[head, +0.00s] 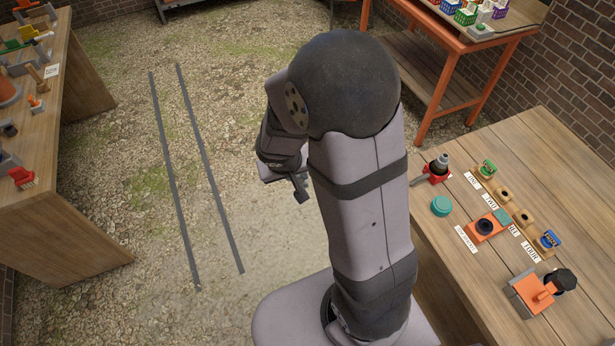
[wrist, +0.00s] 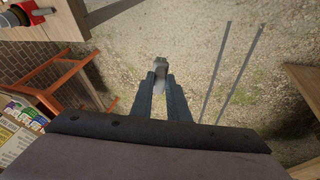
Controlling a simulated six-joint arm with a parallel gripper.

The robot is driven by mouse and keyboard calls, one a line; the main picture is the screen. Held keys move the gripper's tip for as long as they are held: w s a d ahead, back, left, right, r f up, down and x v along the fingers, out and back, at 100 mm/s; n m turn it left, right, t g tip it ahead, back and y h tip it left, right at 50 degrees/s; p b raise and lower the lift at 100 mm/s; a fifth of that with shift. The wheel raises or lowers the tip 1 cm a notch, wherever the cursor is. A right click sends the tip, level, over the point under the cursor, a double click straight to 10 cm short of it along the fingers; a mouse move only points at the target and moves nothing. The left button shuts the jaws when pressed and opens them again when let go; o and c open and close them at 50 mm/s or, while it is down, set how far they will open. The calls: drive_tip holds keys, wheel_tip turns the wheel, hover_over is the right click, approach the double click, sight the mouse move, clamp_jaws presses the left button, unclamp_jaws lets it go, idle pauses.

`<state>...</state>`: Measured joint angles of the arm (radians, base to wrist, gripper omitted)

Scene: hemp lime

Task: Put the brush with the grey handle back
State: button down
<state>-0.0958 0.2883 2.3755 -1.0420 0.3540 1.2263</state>
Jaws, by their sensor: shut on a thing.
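My gripper (wrist: 160,72) is shut on a small grey-green thing in the wrist view, held up in the air over the gravel floor. This fits a grey brush handle (wrist: 160,62), but no bristles show, so I cannot be sure. In the head view my gripper (head: 300,190) is partly hidden behind my arm, left of the right table. On that table (head: 575,165) stands a row of small wooden holders with number labels. The nearest and farthest carry blue (head: 549,240) and green (head: 487,168) items. The two middle holders (head: 503,193) (head: 522,217) look empty.
Beside the row are an orange block with a dark round top (head: 485,226), a teal disc (head: 441,206), a red stand with a dark tool (head: 436,168) and an orange-grey box (head: 540,290). A cluttered bench (head: 70,190) stands left. An orange-framed table (head: 455,45) stands behind.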

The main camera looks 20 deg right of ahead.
drive_tip(key=s+d+m+g+p, duration=0.1)
drive_tip(key=s+d+m, duration=0.4)
drive_tip(key=d, duration=0.5)
drive_tip(key=s+d+m+g+p, duration=0.1)
drive_tip(key=s+d+m+g, duration=0.15)
drive_tip(key=s+d, duration=0.65)
drive_tip(key=s+d+m+g, duration=0.1)
drive_tip(key=s+d+m, duration=0.4)
drive_tip(key=d, duration=0.6)
drive_tip(key=s+d+r+m+g+y+p, duration=0.1)
drive_tip(key=s+d+r+m, duration=0.1)
drive_tip(key=s+d+m, duration=0.45)
drive_tip(key=s+d+r+m+y, duration=0.1)
drive_tip(key=s+r+m, duration=0.15)
drive_tip(key=s, duration=0.75)
drive_tip(key=s+d+r+m+g+p, duration=0.1)
drive_tip(key=s+d+m, duration=0.35)
drive_tip(key=s, duration=0.35)
drive_tip(key=w+a+m, duration=0.1)
drive_tip(key=m, duration=0.1)
drive_tip(key=w+r+m+t, duration=0.1)
drive_tip(key=w+m, duration=0.1)
drive_tip(key=m, duration=0.1)
drive_tip(key=w+a+r+m+y, duration=0.1)
drive_tip(key=m, duration=0.2)
drive_tip(key=shift+w+a+r+t, duration=0.1)
drive_tip(key=shift+w+a+t, duration=0.05)
drive_tip(key=shift+a+t, duration=0.15)
